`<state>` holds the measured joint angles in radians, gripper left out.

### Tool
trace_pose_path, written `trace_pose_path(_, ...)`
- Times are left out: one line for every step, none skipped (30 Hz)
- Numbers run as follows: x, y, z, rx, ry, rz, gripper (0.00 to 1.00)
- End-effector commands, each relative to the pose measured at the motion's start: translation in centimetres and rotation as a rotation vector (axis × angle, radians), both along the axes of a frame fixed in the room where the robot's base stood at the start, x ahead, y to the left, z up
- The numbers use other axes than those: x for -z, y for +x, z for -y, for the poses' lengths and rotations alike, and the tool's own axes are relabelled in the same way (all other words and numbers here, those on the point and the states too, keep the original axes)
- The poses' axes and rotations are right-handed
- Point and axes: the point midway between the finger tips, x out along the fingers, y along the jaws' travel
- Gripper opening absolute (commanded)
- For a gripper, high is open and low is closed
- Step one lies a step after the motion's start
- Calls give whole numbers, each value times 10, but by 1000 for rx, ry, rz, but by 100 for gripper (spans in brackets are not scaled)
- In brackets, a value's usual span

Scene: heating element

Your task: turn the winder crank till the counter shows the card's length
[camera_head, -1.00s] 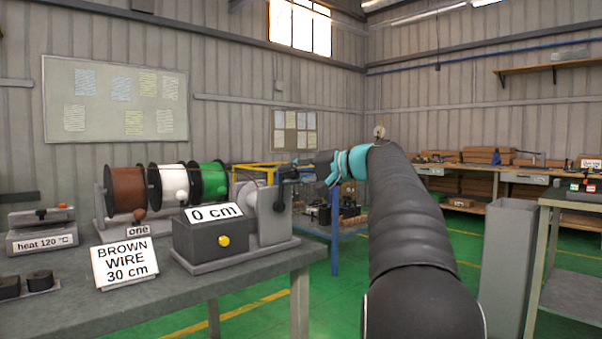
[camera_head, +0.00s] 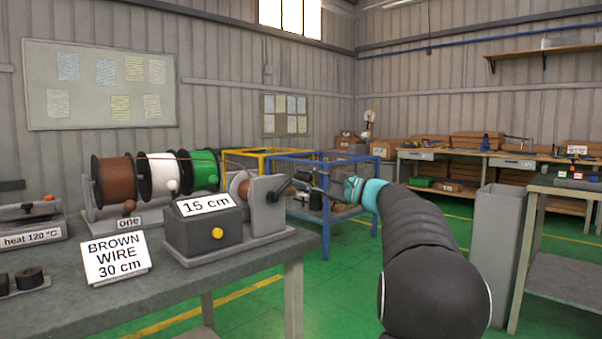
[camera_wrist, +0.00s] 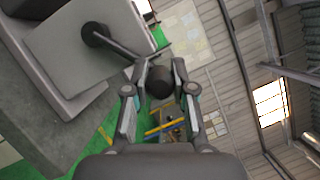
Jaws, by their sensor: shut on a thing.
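The winder (camera_head: 268,205) stands at the right end of the bench, with brown wire on its small drum. Its counter (camera_head: 206,205) reads 15 cm. The card (camera_head: 115,259) reads "BROWN WIRE 30 cm". The black crank (camera_head: 283,190) sticks out on the winder's right side; its arm also shows in the wrist view (camera_wrist: 118,46). My gripper (camera_head: 325,182) is at the crank's outer end. In the wrist view my gripper (camera_wrist: 160,78) is shut on the dark round crank handle (camera_wrist: 160,82), which sits between the fingers. In the head view the grip is small and partly hidden.
Brown (camera_head: 115,181), white (camera_head: 158,176) and green (camera_head: 204,166) wire spools stand on a rack behind the counter. A "heat 120 °C" device (camera_head: 32,232) is at the left. A yellow button (camera_head: 217,234) is on the counter box. Green floor lies right of the bench.

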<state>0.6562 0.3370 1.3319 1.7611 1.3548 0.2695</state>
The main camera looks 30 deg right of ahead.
Motion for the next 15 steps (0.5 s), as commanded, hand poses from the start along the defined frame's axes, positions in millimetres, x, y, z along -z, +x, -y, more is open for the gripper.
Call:
trace_pose_path(6,1,2,-1,43,-16,0)
trace_pose_path(8,1,3,0,70,-25,0)
trace_pose_path(11,1,4,0,106,-36,0)
trace_pose_path(14,2,5,0,132,-46,0)
trace_pose_path(16,2,6,0,160,-55,0)
trace_pose_path(19,2,7,0,195,-66,0)
trace_pose_path(22,2,8,1,222,-76,0)
trace_pose_path(24,3,9,0,249,-83,0)
trace_pose_path(27,3,9,0,285,-97,0)
trace_pose_path(29,3,10,0,312,-104,0)
trace_pose_path(32,3,10,0,338,-114,0)
trace_pose_path(35,3,11,0,373,-125,0)
trace_pose_path(37,3,11,0,398,-134,0)
trace_pose_path(40,3,11,0,422,-141,0)
trace_pose_path(43,3,12,1,456,-153,0)
